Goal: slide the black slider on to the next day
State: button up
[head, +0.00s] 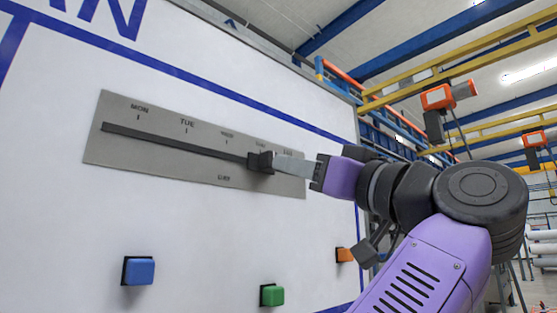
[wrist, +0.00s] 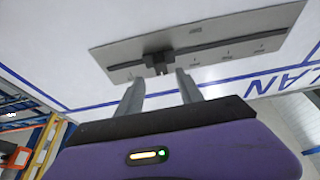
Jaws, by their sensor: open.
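The black slider (head: 260,162) sits on a dark horizontal slot in a grey day plate (head: 112,155) on the white wall board. It stands at about the fourth mark, which seems to read THU, right of MON, TUE and the faint WED. The last label, to its right, is hard to read. My gripper (head: 278,165) is just in front of the slider, coming from the right. In the wrist view, the two grey fingers of my gripper (wrist: 160,78) are apart, and the slider (wrist: 158,62) shows in the gap just beyond their tips. I cannot tell whether they touch it.
Below the plate, a blue button (head: 139,271), a green button (head: 271,295) and an orange button (head: 345,255) stick out from the board. The board surface around the plate is otherwise flat. Orange hanging units (head: 437,97) and yellow rails are behind at the right.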

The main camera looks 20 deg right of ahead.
aim_at(267, 162)
jog(key=p+x, duration=0.2)
jog(key=x, duration=0.4)
jog(key=shift+w, duration=0.35)
jog(key=shift+a+r, duration=0.15)
jog(key=shift+a, duration=0.05)
jog(key=shift+c, duration=0.4)
grip_shut()
dwell(0.5)
